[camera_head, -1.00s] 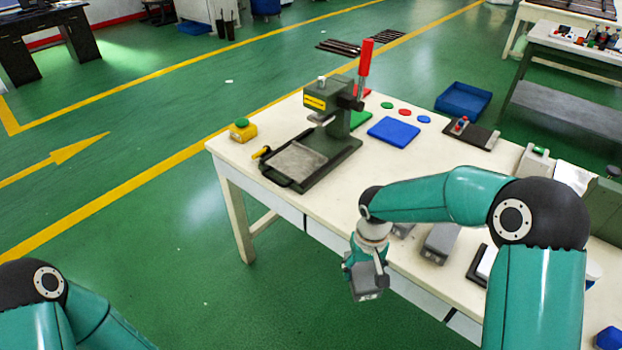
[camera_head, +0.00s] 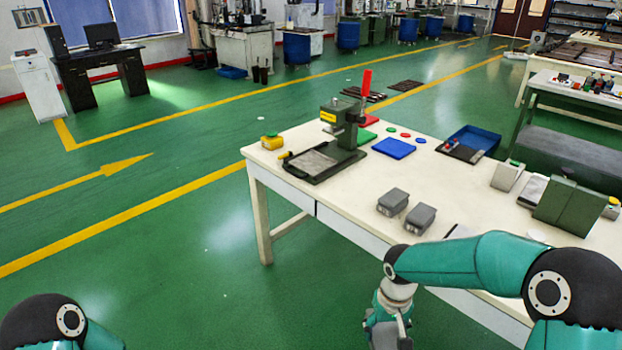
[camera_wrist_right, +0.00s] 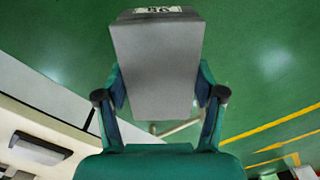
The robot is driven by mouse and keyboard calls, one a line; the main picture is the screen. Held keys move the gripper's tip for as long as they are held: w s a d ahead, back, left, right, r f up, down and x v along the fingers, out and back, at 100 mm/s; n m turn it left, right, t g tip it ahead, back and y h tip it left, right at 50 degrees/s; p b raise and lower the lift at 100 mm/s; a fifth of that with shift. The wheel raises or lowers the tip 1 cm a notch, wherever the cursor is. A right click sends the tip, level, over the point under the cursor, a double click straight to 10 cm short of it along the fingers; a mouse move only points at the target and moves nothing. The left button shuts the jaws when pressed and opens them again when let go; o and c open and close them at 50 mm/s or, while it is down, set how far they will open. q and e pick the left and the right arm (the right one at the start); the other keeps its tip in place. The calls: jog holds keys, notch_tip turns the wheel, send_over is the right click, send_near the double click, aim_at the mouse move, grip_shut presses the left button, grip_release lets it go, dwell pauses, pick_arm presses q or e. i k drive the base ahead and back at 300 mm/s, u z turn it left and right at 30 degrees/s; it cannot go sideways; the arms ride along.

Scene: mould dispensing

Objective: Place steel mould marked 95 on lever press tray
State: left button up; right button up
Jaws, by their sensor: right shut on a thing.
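My right gripper (camera_wrist_right: 158,100) is shut on a grey steel mould (camera_wrist_right: 155,60) and holds it over the green floor, off the table's front edge. Its white label (camera_wrist_right: 155,11) is too blurred to read surely. In the head view the right gripper (camera_head: 388,338) is at the bottom edge, and the held mould is hardly visible there. The lever press (camera_head: 342,118) with its red lever stands on the table's far left part. Its tray (camera_head: 314,162), a grey plate in a dark frame, lies in front and looks empty. My left gripper is out of view.
Two grey moulds (camera_head: 392,201) (camera_head: 420,217) stand on the white table (camera_head: 350,188). A yellow button box (camera_head: 272,141), blue mat (camera_head: 394,148), blue bin (camera_head: 474,138) and green-grey box (camera_head: 570,204) are also on or by it. The table top between tray and moulds is clear.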

aim_at(312, 162)
jog(key=u, duration=0.7)
jog(key=i, duration=1.5)
jog(key=z, duration=0.75)
